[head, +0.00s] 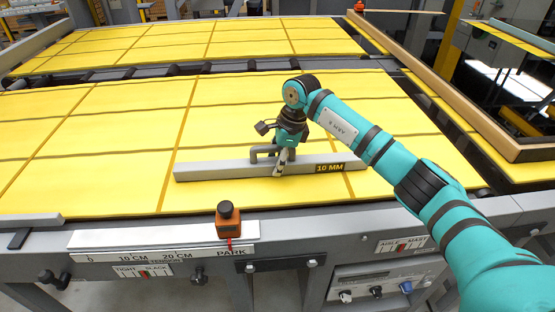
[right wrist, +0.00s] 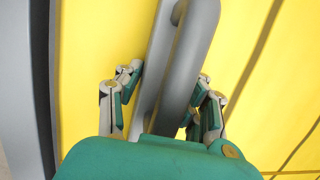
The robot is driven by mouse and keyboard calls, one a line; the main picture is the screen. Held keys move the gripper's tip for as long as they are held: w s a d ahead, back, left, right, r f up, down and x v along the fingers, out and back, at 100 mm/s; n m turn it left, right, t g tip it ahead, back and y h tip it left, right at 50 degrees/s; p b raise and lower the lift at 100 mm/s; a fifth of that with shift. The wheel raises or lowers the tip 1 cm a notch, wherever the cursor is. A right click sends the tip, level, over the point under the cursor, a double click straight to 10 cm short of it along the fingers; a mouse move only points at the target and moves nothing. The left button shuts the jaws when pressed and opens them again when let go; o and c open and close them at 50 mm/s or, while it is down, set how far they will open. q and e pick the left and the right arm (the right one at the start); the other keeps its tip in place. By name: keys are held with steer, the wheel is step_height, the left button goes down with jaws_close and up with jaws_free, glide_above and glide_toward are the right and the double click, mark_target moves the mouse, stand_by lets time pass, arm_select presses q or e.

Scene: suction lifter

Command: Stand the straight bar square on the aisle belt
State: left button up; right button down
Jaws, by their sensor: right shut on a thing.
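The straight bar (head: 222,170) is long and grey, with a black and yellow "10 MM" label near its right end. It is over the near yellow belt (head: 90,125), close to the front edge. Its right end is slightly farther back than its left. I cannot tell whether it touches the belt. My right gripper (head: 281,165) is shut on the bar's grey handle (head: 262,151). In the right wrist view, the handle (right wrist: 192,60) runs between the fingers, with the bar (right wrist: 160,45) behind it. My left gripper is not in view.
An orange block with a black knob (head: 228,222) stands on the front rail beside a white scale (head: 150,238). A grey piece (head: 30,220) lies at the left front. A wooden-edged rail (head: 470,115) borders the right. Much of the belt's left is clear.

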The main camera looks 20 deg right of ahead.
steer(key=c, duration=0.7)
jaws_free()
steer(key=shift+r, duration=0.1)
